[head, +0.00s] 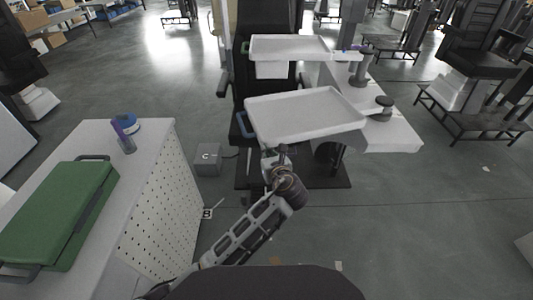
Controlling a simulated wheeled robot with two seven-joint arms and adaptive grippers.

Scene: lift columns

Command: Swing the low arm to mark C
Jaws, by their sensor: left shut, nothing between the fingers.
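The low arm carries a white rectangular tray (262,128) with a raised rim. It reaches left from a grey joint (383,103) on the right, with a blue handle (243,126) at its left end. Mark C (206,157) is a letter on a grey box on the floor, left of the low tray. My left gripper (279,152) is shut and empty, just in front of the low tray's near edge. I cannot tell whether it touches the tray. My right gripper is not in view.
A black chair (266,20) stands behind. A white cabinet (150,150) with a green case (60,215) is at left. Mark B (207,213) lies beside it.

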